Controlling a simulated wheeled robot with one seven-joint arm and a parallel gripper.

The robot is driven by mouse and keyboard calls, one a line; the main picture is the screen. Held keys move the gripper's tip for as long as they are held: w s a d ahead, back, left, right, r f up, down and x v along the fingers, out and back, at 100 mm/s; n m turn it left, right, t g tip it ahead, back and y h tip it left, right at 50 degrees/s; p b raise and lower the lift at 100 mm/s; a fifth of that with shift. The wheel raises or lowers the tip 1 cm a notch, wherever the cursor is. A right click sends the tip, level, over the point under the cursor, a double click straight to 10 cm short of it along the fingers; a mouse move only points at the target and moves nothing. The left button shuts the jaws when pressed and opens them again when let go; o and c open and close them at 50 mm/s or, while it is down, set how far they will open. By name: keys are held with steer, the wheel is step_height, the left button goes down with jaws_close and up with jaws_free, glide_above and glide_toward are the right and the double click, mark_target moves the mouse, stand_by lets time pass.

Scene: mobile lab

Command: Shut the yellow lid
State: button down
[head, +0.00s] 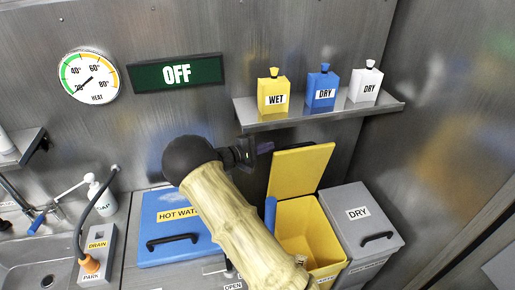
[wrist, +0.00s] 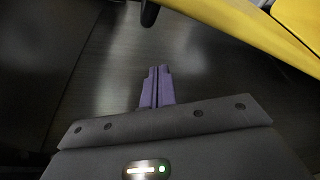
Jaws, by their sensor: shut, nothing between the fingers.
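The yellow lid (head: 302,170) stands open, tilted up at the back of the yellow bin (head: 312,225) in the head view. The bin's inside is uncovered, and my arm hides part of its left side. My gripper (head: 265,148) is shut and empty, just left of the lid's upper left corner and apart from it. In the wrist view my gripper's purple fingers (wrist: 157,88) are together with nothing between them. A yellow edge, probably the lid (wrist: 225,25), crosses the top right there.
A grey DRY bin (head: 362,225) with its lid shut stands right of the yellow bin. A blue HOT WATER lid (head: 165,240) is shut at left. A shelf (head: 300,118) with yellow, blue and white bottles hangs above.

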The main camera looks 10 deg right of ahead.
steer(key=shift+s+d+r+p, duration=0.25)
steer(key=shift+s+d+p, duration=0.35)
steer(key=shift+d, duration=0.35)
steer(key=shift+s+d+r+p, duration=0.25)
steer(key=shift+s+d+p, duration=0.2)
steer(key=shift+s+d, duration=0.35)
steer(key=shift+w+d, duration=0.1)
